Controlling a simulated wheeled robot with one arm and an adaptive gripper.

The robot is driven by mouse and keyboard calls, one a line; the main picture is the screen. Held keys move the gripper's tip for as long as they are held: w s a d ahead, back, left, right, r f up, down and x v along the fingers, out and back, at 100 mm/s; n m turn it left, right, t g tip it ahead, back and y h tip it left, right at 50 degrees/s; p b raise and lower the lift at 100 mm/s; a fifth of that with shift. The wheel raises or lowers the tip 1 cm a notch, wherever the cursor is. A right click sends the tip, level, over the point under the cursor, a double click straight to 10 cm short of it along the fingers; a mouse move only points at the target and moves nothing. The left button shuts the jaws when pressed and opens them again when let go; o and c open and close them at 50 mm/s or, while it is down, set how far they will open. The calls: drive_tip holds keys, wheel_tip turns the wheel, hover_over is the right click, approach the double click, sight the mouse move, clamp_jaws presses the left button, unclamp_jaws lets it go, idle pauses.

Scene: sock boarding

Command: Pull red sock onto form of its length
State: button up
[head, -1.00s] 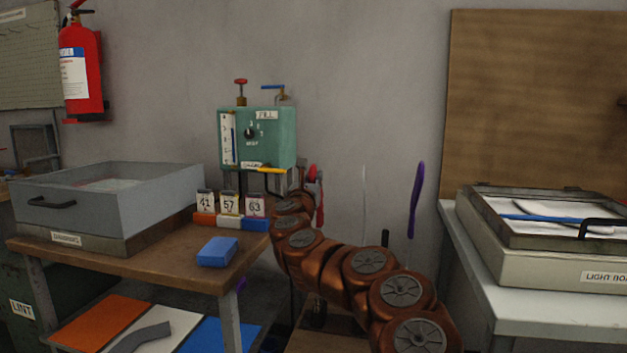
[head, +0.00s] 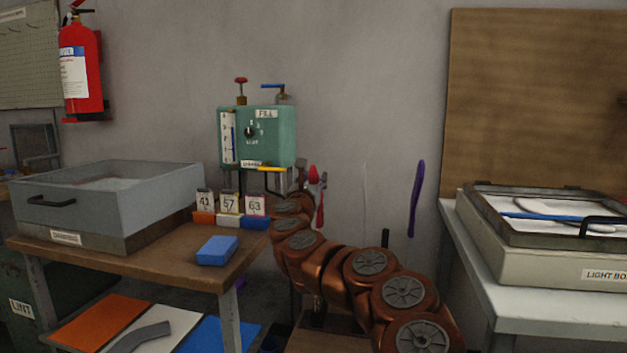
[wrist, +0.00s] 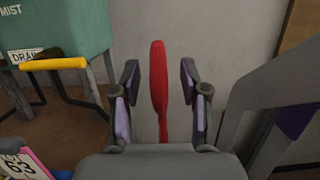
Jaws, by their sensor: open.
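The red sock (wrist: 159,85) stands upright in the wrist view, with a rounded top and a narrower lower part. It looks drawn over a thin form, but no bare form shows there. My gripper (wrist: 160,72) is open, with one finger on each side of the sock and a gap on both sides. In the head view the red sock (head: 320,209) shows at the end of my arm, partly hidden by the gripper. A pale, thin bare form (head: 365,198) stands to its right. A purple sock (head: 417,198) stands upright further right.
A green fill box (head: 270,150) with a yellow-handled drain valve is behind my gripper. Number cards (head: 230,202) and a blue block (head: 217,251) sit on the left table beside a grey drawer box (head: 110,205). A light box (head: 545,260) stands at the right.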

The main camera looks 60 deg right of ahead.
drive_tip(key=v, duration=1.1)
drive_tip(key=shift+a, duration=0.3)
drive_tip(key=shift+s, duration=0.15)
idle(0.5)
